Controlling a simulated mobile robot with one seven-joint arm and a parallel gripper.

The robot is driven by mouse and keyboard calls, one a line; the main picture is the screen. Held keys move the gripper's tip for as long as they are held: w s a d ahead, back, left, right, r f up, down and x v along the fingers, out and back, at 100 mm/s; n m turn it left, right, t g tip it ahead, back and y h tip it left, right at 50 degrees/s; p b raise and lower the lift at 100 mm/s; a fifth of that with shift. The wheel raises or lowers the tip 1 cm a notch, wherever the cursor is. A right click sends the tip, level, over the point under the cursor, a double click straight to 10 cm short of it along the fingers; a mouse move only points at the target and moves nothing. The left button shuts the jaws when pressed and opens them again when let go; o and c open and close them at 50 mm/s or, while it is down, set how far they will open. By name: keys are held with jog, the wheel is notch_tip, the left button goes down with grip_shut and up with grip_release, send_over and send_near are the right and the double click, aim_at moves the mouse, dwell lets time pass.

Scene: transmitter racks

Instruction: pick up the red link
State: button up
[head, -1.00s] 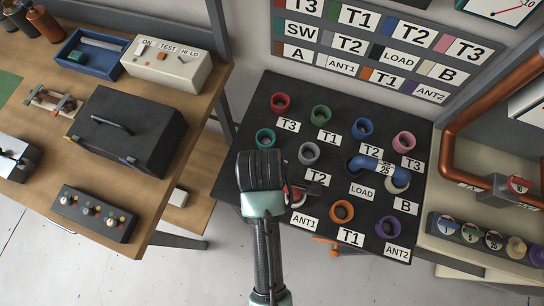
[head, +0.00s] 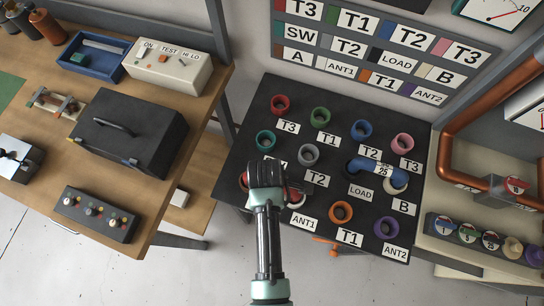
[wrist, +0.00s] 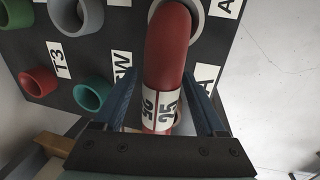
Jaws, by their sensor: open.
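The red link (wrist: 168,60) is a thick curved tube with a white band marked 25. In the wrist view one end sits at a pale ring socket at the top; its other end runs down between my fingers. My gripper (wrist: 160,92) is open, with one blue finger on each side of the link. I cannot tell whether the fingers touch it. In the head view my gripper (head: 267,178) is over the lower left of the black socket board (head: 330,170) and hides most of the link.
A blue link (head: 366,165) bridges sockets at the board's right. Several coloured ring sockets stand around, including a grey one (head: 308,154) and a teal one (head: 265,140). A wooden bench (head: 160,195) with a black case (head: 130,133) is at left; copper pipe (head: 447,140) at right.

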grip_shut()
dwell(0.3)
jog(key=shift+r, duration=0.15)
